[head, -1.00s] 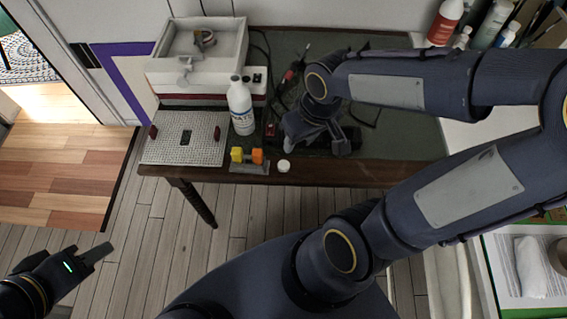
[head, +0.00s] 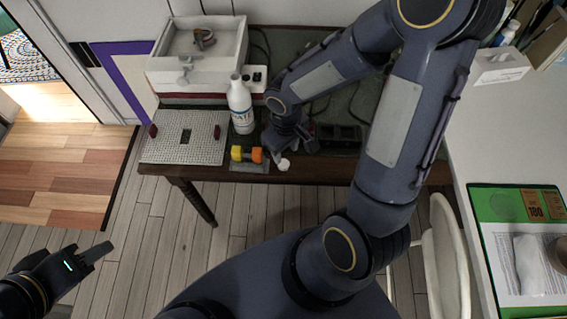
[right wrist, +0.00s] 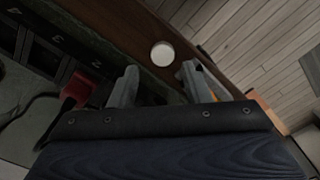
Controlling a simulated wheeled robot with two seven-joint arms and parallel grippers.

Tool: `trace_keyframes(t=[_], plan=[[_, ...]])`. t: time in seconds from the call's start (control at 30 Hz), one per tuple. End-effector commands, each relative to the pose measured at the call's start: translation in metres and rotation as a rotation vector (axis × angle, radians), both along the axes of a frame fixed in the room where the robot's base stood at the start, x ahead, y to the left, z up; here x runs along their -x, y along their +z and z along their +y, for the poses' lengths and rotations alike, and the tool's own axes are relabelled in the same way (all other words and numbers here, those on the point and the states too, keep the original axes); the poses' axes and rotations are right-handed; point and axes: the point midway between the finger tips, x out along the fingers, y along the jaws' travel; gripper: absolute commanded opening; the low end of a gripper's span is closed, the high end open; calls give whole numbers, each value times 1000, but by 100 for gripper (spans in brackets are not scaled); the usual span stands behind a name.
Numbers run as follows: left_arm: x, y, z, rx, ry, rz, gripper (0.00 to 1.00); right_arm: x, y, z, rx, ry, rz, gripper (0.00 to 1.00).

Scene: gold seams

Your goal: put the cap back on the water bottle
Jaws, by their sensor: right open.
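The white water bottle (head: 240,108), with a printed label, stands upright on the dark table, left of my right gripper. The small white cap (head: 283,164) lies at the table's front edge. It also shows as a white disc in the right wrist view (right wrist: 162,54), just beyond the fingertips and between their lines. My right gripper (head: 281,152) is close to the cap; in the right wrist view it is open (right wrist: 157,70), with nothing between its fingers. My left gripper (head: 98,252) is low at the far left, away from the table; its jaw opening is unclear.
A yellow and orange block piece (head: 247,155) on a grey base stands just left of the cap. A perforated plate (head: 185,145) and a white box-like basin (head: 198,60) are further left. Dark numbered compartments (right wrist: 50,48) lie beside the right gripper. Floor lies beyond the table edge.

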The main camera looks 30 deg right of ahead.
Motion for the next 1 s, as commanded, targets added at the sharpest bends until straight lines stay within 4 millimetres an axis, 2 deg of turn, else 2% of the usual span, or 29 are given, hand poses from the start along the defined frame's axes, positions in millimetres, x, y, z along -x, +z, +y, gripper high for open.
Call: trace_keyframes(t=[0.07,0.37,0.6,0.7,1.0], plan=[[0,-1,0,0,0,0,36,1,-7,0,-1,0,2,44],[0,-1,0,0,0,0,36,0,-10,1,-1,0,2,44],[0,-5,0,0,0,0,36,-2,-46,4,-1,1,5,44],[0,-7,0,0,0,0,36,-2,-55,4,-1,-1,3,44],[0,-6,0,0,0,0,36,-3,-58,4,-2,0,-1,44]])
